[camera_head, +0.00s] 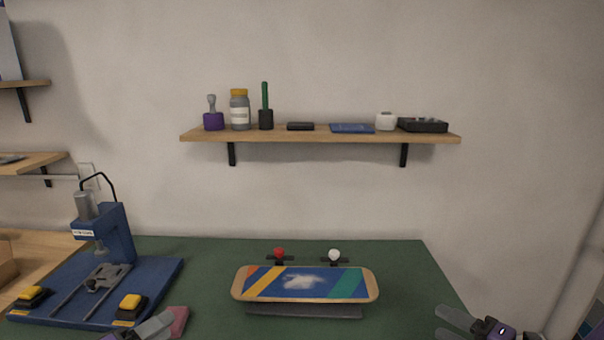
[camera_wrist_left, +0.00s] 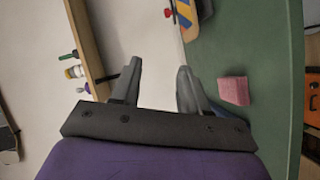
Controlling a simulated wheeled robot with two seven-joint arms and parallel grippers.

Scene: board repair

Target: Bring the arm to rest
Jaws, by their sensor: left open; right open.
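My left gripper (camera_head: 150,326) shows at the bottom edge of the head view, low over the front left of the green mat. In the left wrist view the fingers of my left gripper (camera_wrist_left: 159,72) are apart with nothing between them. My right gripper (camera_head: 460,322) is at the bottom right of the head view, by the mat's right edge, partly cut off by the frame. It is open, and I see nothing held in it.
A skateboard deck (camera_head: 305,284) lies on a dark stand (camera_head: 303,310) on the green mat (camera_head: 210,265). Red (camera_head: 279,252) and white (camera_head: 334,255) wheels stand behind. A blue press (camera_head: 118,235) is left; a pink block (camera_head: 179,322) sits beside my left gripper. A shelf (camera_head: 320,136) holds several items.

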